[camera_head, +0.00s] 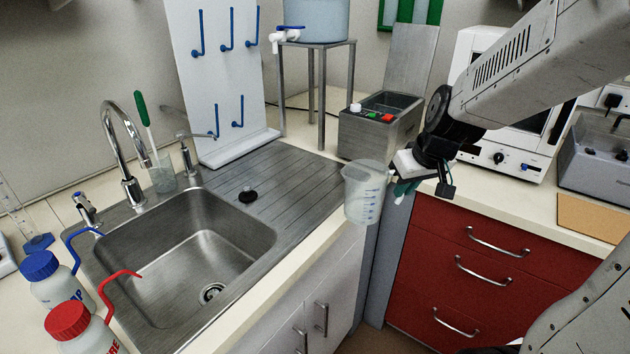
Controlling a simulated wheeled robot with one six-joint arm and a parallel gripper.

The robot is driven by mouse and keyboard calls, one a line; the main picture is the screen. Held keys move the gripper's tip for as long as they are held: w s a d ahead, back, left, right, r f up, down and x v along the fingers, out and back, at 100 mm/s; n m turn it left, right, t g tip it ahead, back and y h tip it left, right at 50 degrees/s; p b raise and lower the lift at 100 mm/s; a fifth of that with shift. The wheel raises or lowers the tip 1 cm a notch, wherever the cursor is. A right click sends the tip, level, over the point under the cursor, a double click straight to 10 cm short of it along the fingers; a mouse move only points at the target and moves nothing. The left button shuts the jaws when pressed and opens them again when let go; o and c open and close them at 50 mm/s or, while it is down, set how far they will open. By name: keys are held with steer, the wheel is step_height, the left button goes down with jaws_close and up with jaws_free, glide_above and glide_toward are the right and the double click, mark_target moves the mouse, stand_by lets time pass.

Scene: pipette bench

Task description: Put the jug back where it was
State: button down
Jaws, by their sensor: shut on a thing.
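The jug (362,194) is a clear, slightly cloudy measuring jug with blue graduation marks. It is upright in the air, in front of the counter edge to the right of the sink. My gripper (398,188) is at the jug's right side, shut on it where its handle would be; the fingers partly hide that grip. The jug looks empty, though I cannot be sure. The white pegboard (217,80) with blue hooks stands behind the sink, and its visible hooks are bare.
The steel sink (200,250) has a tap (125,150) and a ridged drainboard (290,183) with a black stopper (248,196). Wash bottles (80,325) stand at the front left. A steel bath (380,125) and a stand (318,90) with a water tank (318,20) are behind.

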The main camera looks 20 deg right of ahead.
steer(key=shift+w+a+f, duration=0.65)
steer(key=shift+w+f, duration=0.1)
steer(key=shift+w, duration=1.9)
steer(key=shift+w+a+f, duration=0.6)
steer(key=shift+w+f, duration=0.2)
steer(key=shift+w, duration=1.85)
steer(key=shift+w+a+f, duration=0.65)
steer(key=shift+w+f, duration=0.1)
steer(key=shift+w, duration=1.9)
steer(key=shift+f, duration=0.1)
steer(key=c, duration=1.5)
jaws_free()
